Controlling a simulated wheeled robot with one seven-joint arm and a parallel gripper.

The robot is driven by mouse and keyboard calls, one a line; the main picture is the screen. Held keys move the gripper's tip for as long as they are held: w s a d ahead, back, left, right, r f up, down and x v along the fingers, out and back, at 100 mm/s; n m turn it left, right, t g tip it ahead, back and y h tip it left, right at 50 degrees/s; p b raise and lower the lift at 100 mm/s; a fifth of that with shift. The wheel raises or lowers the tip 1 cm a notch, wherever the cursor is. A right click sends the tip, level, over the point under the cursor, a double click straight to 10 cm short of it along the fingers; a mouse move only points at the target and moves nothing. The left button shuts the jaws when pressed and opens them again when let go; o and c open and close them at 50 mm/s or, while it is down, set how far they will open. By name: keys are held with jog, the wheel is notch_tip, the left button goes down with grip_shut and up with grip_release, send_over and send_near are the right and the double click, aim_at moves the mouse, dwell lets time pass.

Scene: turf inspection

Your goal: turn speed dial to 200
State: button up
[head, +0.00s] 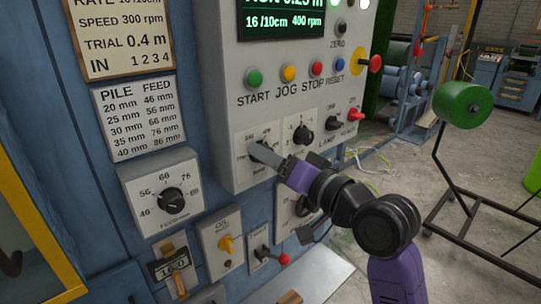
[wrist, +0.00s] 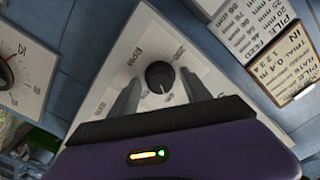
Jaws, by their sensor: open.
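A white mark on the knob points toward the bottom of that view. My gripper (wrist: 160,79) is open, with one finger on each side of the knob; I cannot tell if they touch it. In the head view my gripper (head: 263,153) reaches the dial plate (head: 243,170) below the START button and hides most of the knob. The green display (head: 283,20) reads 400 rpm.
A card (head: 125,38) at upper left reads speed 300 rpm. Around the dial are another black knob (head: 303,135), a red-tipped lever (head: 355,115), coloured buttons (head: 288,73) and a feed dial (head: 171,200). A stand with a green roller (head: 463,103) is at right.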

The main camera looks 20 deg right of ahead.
grip_shut()
jog(key=shift+n+b, duration=0.35)
jog(key=shift+n, duration=0.05)
jog(key=n+b, duration=1.5)
jog(key=n, duration=0.8)
jog(key=shift+f, duration=0.1)
dwell(0.5)
